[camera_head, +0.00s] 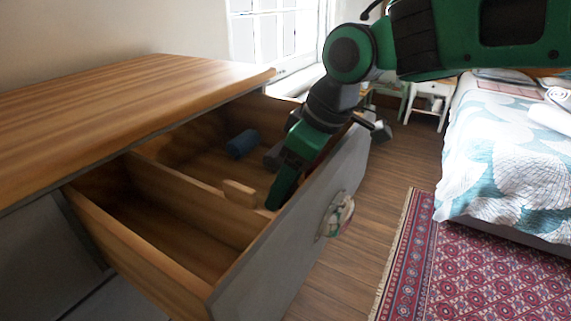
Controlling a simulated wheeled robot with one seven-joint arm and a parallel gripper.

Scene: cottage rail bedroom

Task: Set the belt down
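My gripper (283,185) reaches down into the open drawer, close behind its front panel. Its fingertips are low inside the right compartment, and my arm hides part of that area. I cannot tell whether the fingers are open or shut, or whether they hold anything. No belt shows clearly. A small dark blue rolled item (243,143) lies in the right compartment, left of my gripper and apart from it; I cannot tell whether it is the belt. A grey shape beside the gripper is too unclear to name.
The drawer (168,262) is pulled out of a wooden-topped dresser (130,92). A wooden divider (190,200) splits it, and the left compartment is empty. A short wooden piece (239,193) stands near the divider. A bed (510,150) and red rug (470,265) are at right.

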